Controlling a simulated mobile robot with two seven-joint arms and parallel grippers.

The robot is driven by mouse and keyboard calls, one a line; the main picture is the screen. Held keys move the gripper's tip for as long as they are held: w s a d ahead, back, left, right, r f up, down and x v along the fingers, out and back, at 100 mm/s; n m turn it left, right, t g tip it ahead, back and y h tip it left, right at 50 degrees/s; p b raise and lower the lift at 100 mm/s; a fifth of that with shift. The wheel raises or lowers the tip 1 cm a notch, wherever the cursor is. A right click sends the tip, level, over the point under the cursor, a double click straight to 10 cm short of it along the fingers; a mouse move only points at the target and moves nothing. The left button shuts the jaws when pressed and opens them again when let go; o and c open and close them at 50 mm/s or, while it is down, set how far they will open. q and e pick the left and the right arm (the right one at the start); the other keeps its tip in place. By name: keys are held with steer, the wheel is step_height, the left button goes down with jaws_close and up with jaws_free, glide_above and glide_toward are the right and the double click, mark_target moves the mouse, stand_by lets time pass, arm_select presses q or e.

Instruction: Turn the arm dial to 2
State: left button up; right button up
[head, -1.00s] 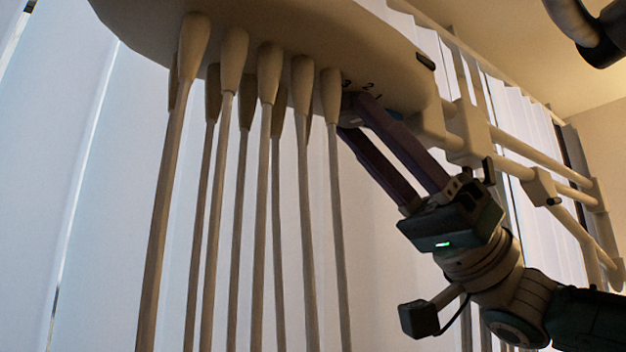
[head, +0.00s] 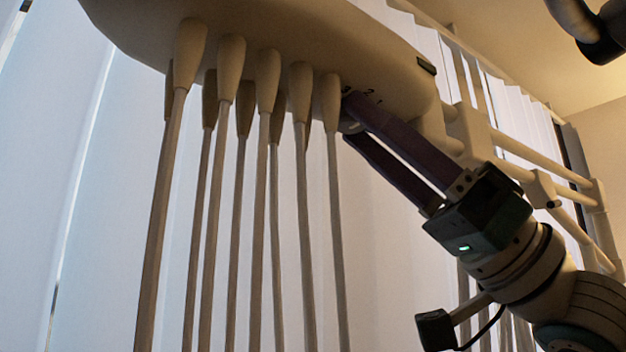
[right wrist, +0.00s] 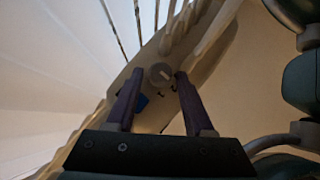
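The arm dial (right wrist: 160,73) is a small round grey knob with a pale mark on its face, under the end of a long beige arm (head: 270,30). Dark numerals 3, 2, 1 (head: 370,92) are printed beside it. Which numeral the mark points to is too small to tell. My right gripper (head: 352,118) reaches up to the dial from the lower right. In the right wrist view, its two purple fingers are apart, one on each side of the dial, with gaps visible. Contact cannot be told. In the head view, the fingers mostly hide the dial. My left gripper is not in view.
Several long rods with thick tops (head: 265,80) hang from the beige arm, close to the left of my right fingertips. Beige rails with brackets (head: 545,190) run behind my right arm. Pale vertical blinds (head: 90,200) fill the background.

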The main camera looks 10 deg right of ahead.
steer(key=shift+o, duration=0.9)
steer(key=n+g, duration=0.1)
steer(key=g, duration=0.2)
steer(key=n+g, duration=0.1)
steer(key=g, duration=0.2)
steer(key=n+g+y+b, duration=0.1)
steer(key=n+g, duration=0.1)
steer(key=g, duration=0.1)
steer(key=shift+w+f, duration=0.1)
steer(key=shift+w, duration=0.25)
steer(key=d+f+g+b, duration=0.1)
steer(key=d+f+b, duration=0.65)
steer(key=b, duration=0.25)
steer(key=w+a+f+m+t+h+p, duration=0.1)
steer(key=w+a+f+m+t+h, duration=0.25)
steer(key=m+t, duration=0.4)
steer(key=w+a+f+m+t+h, duration=0.2)
steer(key=w+f+m+t+h, duration=0.25)
steer(key=t, duration=0.65)
step_height(320, 180, down, 15)
steer(key=d+m+t+h, duration=0.1)
steer(key=m+h, duration=0.4)
steer(key=h, duration=0.6)
steer(key=shift+r+t, duration=0.2)
steer(key=shift+t, duration=0.25)
